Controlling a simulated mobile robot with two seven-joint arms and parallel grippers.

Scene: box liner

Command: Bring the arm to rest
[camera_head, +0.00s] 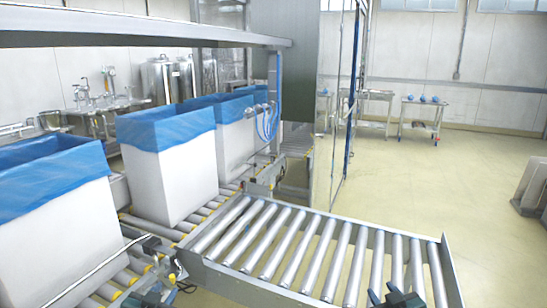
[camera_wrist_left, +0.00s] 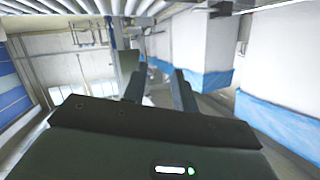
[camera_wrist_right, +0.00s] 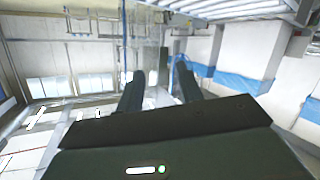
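My left gripper (camera_head: 160,285) is at the bottom of the head view, in front of the roller conveyor, and only its end shows. In the left wrist view its two dark fingers (camera_wrist_left: 158,82) stand apart with nothing between them. My right gripper (camera_head: 395,292) is at the bottom right of the head view, over the near right end of the roller section. In the right wrist view its fingers (camera_wrist_right: 160,82) are also apart and empty. Neither gripper visibly touches anything, though the head view cuts off both arms.
Tall white boxes with blue liners folded over their rims stand on the conveyor, including a near one (camera_head: 55,235) and a middle one (camera_head: 168,180). An empty roller section (camera_head: 310,250) reaches right. A wheeled cart (camera_head: 422,118) stands far back. The floor (camera_head: 450,185) at right is largely clear.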

